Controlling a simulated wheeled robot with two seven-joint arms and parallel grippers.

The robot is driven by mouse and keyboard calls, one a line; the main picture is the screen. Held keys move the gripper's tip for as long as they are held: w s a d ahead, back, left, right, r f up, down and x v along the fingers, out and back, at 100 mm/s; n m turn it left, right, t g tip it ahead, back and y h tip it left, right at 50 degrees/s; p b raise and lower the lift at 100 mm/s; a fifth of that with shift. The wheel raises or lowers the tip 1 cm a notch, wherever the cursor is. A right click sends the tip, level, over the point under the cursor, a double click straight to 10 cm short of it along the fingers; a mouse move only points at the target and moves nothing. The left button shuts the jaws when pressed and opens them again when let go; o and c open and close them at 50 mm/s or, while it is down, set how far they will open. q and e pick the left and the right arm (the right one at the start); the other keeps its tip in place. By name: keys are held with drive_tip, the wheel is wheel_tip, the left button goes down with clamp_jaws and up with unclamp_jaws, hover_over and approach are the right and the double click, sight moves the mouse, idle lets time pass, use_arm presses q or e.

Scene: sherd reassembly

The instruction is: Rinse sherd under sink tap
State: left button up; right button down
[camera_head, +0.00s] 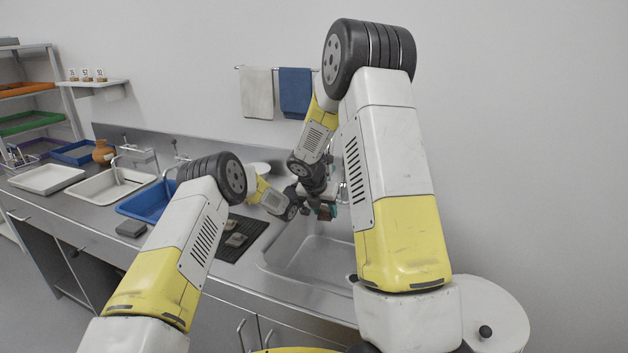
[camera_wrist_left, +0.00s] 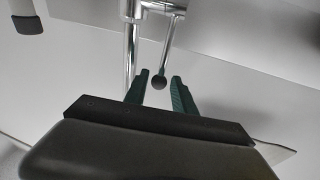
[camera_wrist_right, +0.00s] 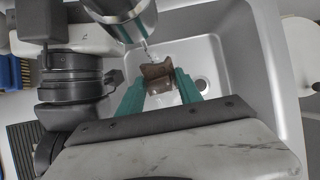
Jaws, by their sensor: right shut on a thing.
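The brown sherd (camera_wrist_right: 157,70) is between the teal fingers of my right gripper (camera_wrist_right: 160,88), which is shut on it over the sink (camera_head: 306,257). In the head view the sherd is small and partly hidden. A metal tap head (camera_wrist_right: 124,18) is just above the sherd, with a thin clear streak between them that looks like water. In the left wrist view, my left gripper (camera_wrist_left: 160,86) has its fingers apart around the dark ball end of the tap lever (camera_wrist_left: 158,82). I cannot tell if they touch it. In the head view its fingertips are hidden.
A black ribbed mat (camera_head: 246,228) with sherds on it lies left of the sink. A blue tray (camera_head: 150,203), white trays (camera_head: 48,178) and a grey block (camera_head: 131,229) are farther left. Towels (camera_head: 257,92) hang on the wall behind. Both arms are close together by the tap.

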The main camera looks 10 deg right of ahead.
use_arm(q)
drive_tip(key=v, duration=0.9)
drive_tip(key=shift+a, duration=0.1)
drive_tip(key=c, duration=0.6)
drive_tip(key=m, duration=0.2)
drive_tip(key=shift+s+a+r+m, duration=0.1)
drive_tip(key=shift+a+r+m, duration=0.2)
drive_tip(key=shift+a, duration=0.05)
clamp_jaws()
drive_tip(key=s+a+m+g+y, duration=0.2)
drive_tip(key=s+a+m, duration=0.1)
drive_tip(key=m, duration=1.2)
drive_tip(key=r+x, duration=0.1)
drive_tip(key=x, duration=1.2)
drive_tip(key=shift+d+f, duration=0.15)
drive_tip(key=shift+d, duration=0.05)
